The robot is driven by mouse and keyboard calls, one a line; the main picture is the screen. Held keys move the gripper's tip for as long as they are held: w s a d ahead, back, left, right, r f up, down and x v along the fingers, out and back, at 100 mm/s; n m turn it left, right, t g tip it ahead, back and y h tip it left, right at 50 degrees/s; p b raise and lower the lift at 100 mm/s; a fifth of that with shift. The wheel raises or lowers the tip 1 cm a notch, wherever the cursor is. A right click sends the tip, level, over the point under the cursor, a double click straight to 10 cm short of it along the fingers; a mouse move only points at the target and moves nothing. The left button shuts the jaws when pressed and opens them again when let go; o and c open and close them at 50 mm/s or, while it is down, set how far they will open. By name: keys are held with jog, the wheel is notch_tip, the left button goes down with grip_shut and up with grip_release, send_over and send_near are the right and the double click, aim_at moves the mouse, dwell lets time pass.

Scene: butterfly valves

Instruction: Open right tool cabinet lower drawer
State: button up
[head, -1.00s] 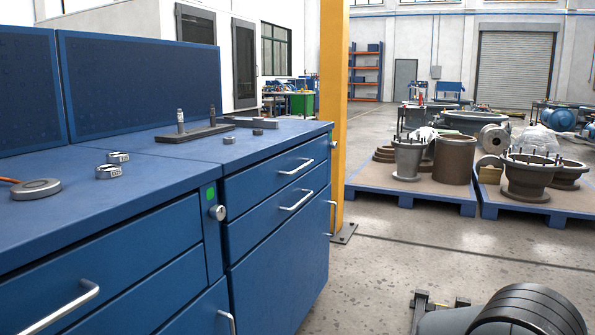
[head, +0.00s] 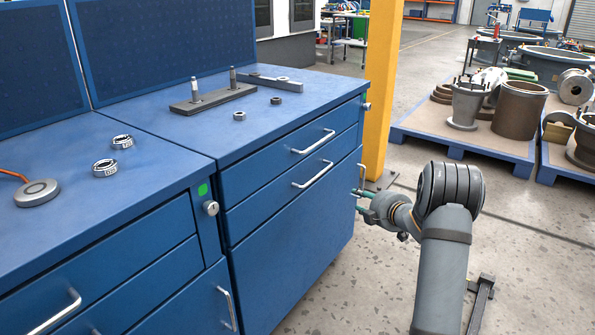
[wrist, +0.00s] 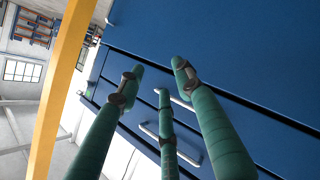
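The right tool cabinet (head: 290,245) is blue. Its lower drawer (head: 262,208) is shut, with a silver bar handle (head: 313,175) below the upper drawer's handle (head: 313,142). My gripper (head: 357,201) is in front of the cabinet near its right end, lower than the drawer handle and to its right, apart from it. In the wrist view, my gripper (wrist: 158,72) has three green fingers, spread with nothing between them. The lower drawer handle (wrist: 184,104) shows beyond the fingers, partly hidden by them. The upper handle (wrist: 165,141) is partly covered too.
A door with an upright handle (head: 361,172) lies below the drawers, close to my gripper. A yellow post (head: 384,90) stands behind the cabinet's right end. A left cabinet (head: 110,270) adjoins it. Pallets with metal parts (head: 460,147) stand at the back right; floor between is clear.

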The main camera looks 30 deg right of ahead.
aim_at(319, 174)
jog(key=w+a+r+n+t+y, duration=0.3)
jog(key=a+r+n, duration=0.3)
jog(key=a+n, duration=0.15)
jog(key=shift+n, duration=0.45)
jog(key=w, duration=0.3)
jog(key=w+f, duration=0.1)
jog(key=w, duration=0.2)
jog(key=w+d+b, duration=0.1)
jog(key=w, duration=0.3)
jog(key=shift+d+f, duration=0.1)
jog(key=shift+f, duration=0.3)
jog(key=shift+c, duration=0.4)
jog(key=c, duration=0.8)
grip_shut()
